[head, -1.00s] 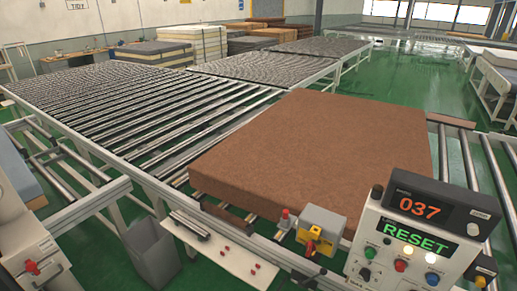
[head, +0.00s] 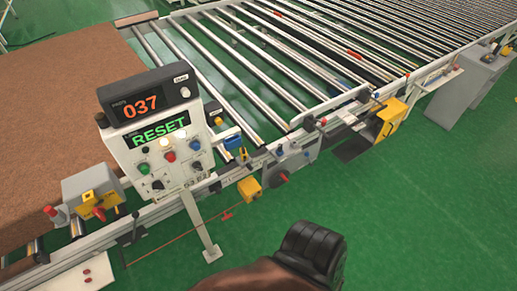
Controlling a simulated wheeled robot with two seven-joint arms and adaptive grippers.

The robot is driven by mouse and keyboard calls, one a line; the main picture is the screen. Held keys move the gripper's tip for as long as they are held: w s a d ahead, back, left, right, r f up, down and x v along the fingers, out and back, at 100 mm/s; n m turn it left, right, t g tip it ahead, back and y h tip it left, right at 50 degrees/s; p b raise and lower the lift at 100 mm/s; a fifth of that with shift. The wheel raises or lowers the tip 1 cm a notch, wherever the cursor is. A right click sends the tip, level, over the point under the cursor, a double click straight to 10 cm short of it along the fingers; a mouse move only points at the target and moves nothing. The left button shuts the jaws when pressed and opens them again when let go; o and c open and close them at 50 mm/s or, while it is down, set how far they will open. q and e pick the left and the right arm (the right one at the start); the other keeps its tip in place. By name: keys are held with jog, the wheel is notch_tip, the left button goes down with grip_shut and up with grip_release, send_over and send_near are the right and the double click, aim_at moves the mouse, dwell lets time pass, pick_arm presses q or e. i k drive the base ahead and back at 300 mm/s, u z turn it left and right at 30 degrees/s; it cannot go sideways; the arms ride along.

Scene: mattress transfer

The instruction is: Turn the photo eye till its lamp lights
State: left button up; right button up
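A small blue-and-yellow device (head: 235,146) sits on the conveyor's side rail, just right of the control panel (head: 150,165). It may be the photo eye, but it is too small for me to be sure, and I cannot make out a lit lamp on it. A yellow box (head: 249,188) is fixed lower down, below the rail. The panel's display (head: 141,106) reads 037, and a green RESET sign (head: 160,130) glows under it. Neither of my grippers' fingers show in the head view.
A large brown mattress (head: 65,90) lies on the rollers at left. A grey-and-yellow unit (head: 92,190) with a red button stands by its front edge. Bare rollers (head: 270,60) run to the upper right. A yellow bracket (head: 391,118) sticks out from the rail. Green floor (head: 420,220) is open at lower right.

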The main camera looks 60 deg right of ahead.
aim_at(243, 153)
jog(key=z, duration=1.95)
jog(key=k, duration=0.1)
jog(key=u, duration=0.15)
